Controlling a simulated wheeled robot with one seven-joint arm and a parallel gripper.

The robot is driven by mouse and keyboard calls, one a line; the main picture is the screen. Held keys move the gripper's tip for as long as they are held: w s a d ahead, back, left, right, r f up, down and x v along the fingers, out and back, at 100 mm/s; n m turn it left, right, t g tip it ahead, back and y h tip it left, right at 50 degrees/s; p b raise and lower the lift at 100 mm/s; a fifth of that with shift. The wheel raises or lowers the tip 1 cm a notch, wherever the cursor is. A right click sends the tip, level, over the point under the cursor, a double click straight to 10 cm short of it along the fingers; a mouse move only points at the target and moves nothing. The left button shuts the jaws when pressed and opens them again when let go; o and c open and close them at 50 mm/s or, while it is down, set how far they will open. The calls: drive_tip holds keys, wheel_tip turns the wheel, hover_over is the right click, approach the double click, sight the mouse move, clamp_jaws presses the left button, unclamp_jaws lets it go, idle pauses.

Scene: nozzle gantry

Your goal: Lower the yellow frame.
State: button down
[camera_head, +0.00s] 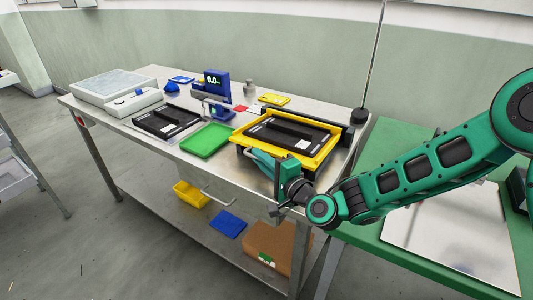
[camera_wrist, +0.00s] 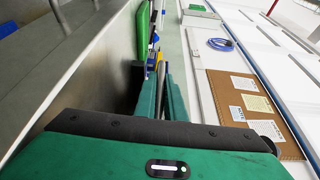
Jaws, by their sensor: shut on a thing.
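The yellow frame (camera_head: 329,151) is a rectangular rim around a black tray-like insert (camera_head: 268,133) with a white label, at the right end of the steel table. It sits over a dark base; whether there is a gap beneath it is hard to tell. My gripper (camera_head: 254,154) reaches in from the front right, its teal fingers at the frame's front edge and shut on it. In the wrist view the fingers (camera_wrist: 160,72) are close together with a sliver of yellow at their tips. The exact grip point is hidden.
A green tray (camera_head: 207,140), a second black tray (camera_head: 166,121) and a blue device with a display (camera_head: 216,86) stand left of the frame. A thin upright post (camera_head: 375,55) rises behind it. A green table (camera_head: 400,140) lies to the right. Bins and a box are on the shelf below.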

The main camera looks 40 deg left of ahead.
idle(0.3)
drive_tip(key=c, duration=1.8)
unclamp_jaws()
drive_tip(key=shift+s+d, duration=0.1)
drive_tip(key=shift+c, duration=0.2)
drive_tip(key=v, duration=1)
drive_tip(key=shift+d, duration=0.35)
